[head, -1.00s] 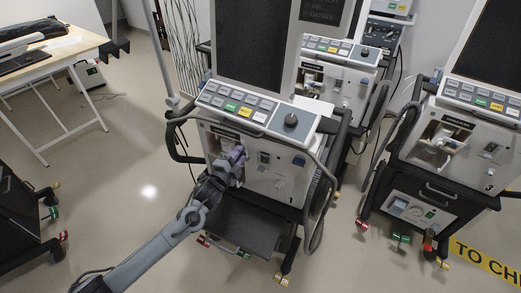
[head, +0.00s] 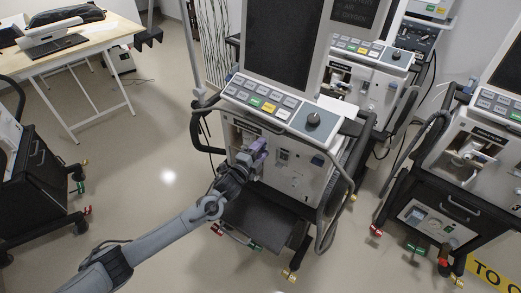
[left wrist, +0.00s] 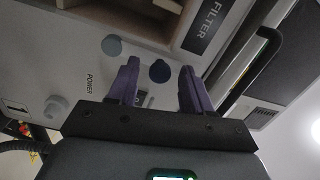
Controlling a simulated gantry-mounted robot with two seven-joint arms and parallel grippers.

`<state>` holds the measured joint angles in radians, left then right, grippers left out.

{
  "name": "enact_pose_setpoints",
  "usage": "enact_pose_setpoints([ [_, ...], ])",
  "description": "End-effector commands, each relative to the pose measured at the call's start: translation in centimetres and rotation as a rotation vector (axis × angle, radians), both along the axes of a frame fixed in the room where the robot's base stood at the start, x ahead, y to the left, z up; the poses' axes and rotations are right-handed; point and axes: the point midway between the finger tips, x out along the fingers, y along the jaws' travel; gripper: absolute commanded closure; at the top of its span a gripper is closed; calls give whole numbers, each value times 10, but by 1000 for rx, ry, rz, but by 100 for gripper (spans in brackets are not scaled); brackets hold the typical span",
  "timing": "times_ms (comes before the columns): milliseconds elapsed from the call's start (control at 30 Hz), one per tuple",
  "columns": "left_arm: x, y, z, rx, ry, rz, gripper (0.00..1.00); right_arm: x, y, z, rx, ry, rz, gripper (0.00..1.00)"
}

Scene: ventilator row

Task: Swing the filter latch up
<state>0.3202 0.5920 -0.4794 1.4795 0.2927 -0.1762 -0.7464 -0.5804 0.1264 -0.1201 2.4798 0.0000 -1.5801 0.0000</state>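The middle ventilator (head: 285,178) has a recessed filter bay (head: 237,134) at the upper left of its front. My left gripper (head: 258,148) is at the right side of this bay, close to the panel. In the left wrist view its two purple fingers (left wrist: 160,66) are apart, and nothing is visibly held between them. A dark blue knob (left wrist: 159,71) shows beyond the gap. The FILTER label (left wrist: 208,28) lies beside the bay opening (left wrist: 150,14). I cannot make out the latch clearly in either view. My right gripper is not in view.
The ventilator's side rail (head: 333,205) curves along its right. Another ventilator (head: 468,150) stands at the right and one behind. A dark cart (head: 40,180) and a wooden table (head: 75,50) are at the left. The floor (head: 140,200) between is clear.

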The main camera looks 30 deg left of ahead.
Motion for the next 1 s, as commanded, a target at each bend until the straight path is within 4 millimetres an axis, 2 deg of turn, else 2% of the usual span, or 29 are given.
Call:
enact_pose_setpoints([
  [367,-7,1,-2,1,2,2,50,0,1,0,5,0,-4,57],
  [467,-18,1,-2,1,3,0,50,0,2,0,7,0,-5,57],
  [800,-74,0,-2,2,3,-1,50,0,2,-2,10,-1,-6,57],
  [1000,-98,0,-2,1,2,0,50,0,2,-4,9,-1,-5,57],
])
